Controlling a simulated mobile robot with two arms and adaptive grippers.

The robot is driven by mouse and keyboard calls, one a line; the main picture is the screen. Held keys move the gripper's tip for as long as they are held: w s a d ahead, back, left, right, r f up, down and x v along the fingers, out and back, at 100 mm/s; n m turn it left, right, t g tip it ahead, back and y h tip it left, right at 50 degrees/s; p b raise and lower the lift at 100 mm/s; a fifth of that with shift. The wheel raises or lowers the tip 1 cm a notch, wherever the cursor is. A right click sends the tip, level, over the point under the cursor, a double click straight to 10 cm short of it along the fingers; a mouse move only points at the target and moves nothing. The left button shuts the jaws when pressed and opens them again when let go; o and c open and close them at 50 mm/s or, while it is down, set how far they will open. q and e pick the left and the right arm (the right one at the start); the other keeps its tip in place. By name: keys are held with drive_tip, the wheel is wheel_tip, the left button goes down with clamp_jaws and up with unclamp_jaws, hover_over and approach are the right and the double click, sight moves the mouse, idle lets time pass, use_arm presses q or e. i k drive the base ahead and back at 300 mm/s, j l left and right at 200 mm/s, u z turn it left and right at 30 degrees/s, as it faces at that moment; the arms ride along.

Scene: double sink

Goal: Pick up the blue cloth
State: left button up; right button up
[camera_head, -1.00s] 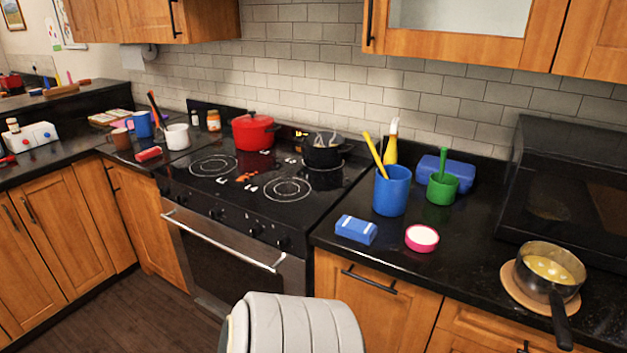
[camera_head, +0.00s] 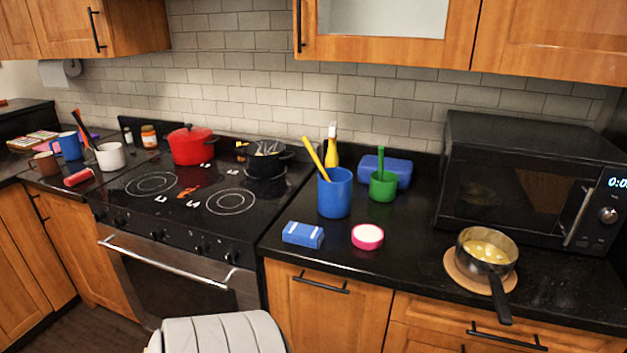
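A small flat blue block with white stripes (camera_head: 303,234) lies on the black counter (camera_head: 400,252), near its front edge and just right of the stove. It may be the folded blue cloth, but I cannot tell for sure. No other thing here looks clearly like a cloth. Neither of my grippers is in view.
A blue cup (camera_head: 335,194) with a yellow utensil stands behind the blue block, and a pink round dish (camera_head: 367,237) lies right of it. Further right are a green cup (camera_head: 383,186), a blue box (camera_head: 398,171), a pan (camera_head: 487,250) and a microwave (camera_head: 530,185).

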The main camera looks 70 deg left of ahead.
sight(295, 233)
drive_tip(key=u, duration=2.15)
